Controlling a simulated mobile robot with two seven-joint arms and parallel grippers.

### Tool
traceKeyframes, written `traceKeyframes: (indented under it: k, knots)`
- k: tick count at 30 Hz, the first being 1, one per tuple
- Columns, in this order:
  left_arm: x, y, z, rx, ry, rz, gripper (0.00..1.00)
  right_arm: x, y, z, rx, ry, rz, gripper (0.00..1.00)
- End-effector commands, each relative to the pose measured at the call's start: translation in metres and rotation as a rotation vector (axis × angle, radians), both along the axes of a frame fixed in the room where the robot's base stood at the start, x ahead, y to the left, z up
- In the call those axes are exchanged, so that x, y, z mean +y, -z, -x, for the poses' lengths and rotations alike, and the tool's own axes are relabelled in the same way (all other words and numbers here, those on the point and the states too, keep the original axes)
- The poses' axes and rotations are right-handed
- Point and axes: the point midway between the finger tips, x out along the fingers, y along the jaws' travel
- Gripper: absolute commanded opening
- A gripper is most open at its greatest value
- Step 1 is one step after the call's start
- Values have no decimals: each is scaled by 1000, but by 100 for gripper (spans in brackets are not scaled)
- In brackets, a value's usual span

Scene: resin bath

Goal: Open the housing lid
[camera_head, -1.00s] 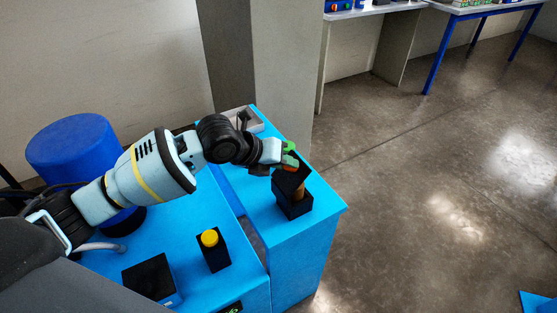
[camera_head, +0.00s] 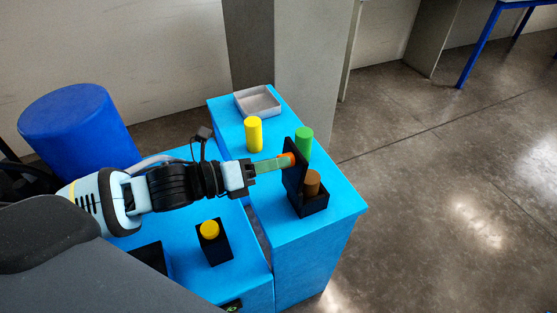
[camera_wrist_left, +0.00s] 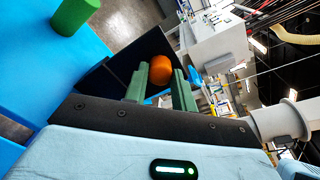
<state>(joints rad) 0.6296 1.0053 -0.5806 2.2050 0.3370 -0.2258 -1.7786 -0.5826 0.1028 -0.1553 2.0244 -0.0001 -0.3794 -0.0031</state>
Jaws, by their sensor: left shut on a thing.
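The black housing (camera_head: 316,204) stands on the blue bench, with a brown cylinder (camera_head: 312,182) showing inside. Its black lid (camera_head: 294,178) stands roughly upright at the housing's left side, so the housing is open at the top. An orange knob (camera_head: 289,157) sits on the lid's outer face. My left gripper (camera_head: 284,160) reaches in from the left and is shut on the knob. The left wrist view shows the orange knob (camera_wrist_left: 160,70) between the green fingers, with the dark lid (camera_wrist_left: 118,72) behind it. My right gripper is not in view.
A green cylinder (camera_head: 304,138) stands behind the lid and a yellow cylinder (camera_head: 253,134) further left. A grey tray (camera_head: 258,103) lies at the back. A yellow-topped black block (camera_head: 213,243) stands in front of my left arm. The bench front right is clear.

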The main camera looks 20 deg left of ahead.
Motion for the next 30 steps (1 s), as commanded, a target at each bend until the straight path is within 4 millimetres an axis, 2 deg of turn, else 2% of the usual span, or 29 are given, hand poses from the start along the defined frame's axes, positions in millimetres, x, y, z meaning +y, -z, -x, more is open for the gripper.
traceKeyframes:
  k: [16, 17, 21, 30]
  knots:
    - [1, -2, 1, -20, -1, 16, 0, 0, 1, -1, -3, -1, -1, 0]
    - [1, -2, 1, -20, -1, 16, 30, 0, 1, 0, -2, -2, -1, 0]
    - [1, -1, 1, -19, -1, 15, 48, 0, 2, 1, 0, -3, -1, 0]
    - [2, 0, 2, -16, -1, 14, 48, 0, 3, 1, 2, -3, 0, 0]
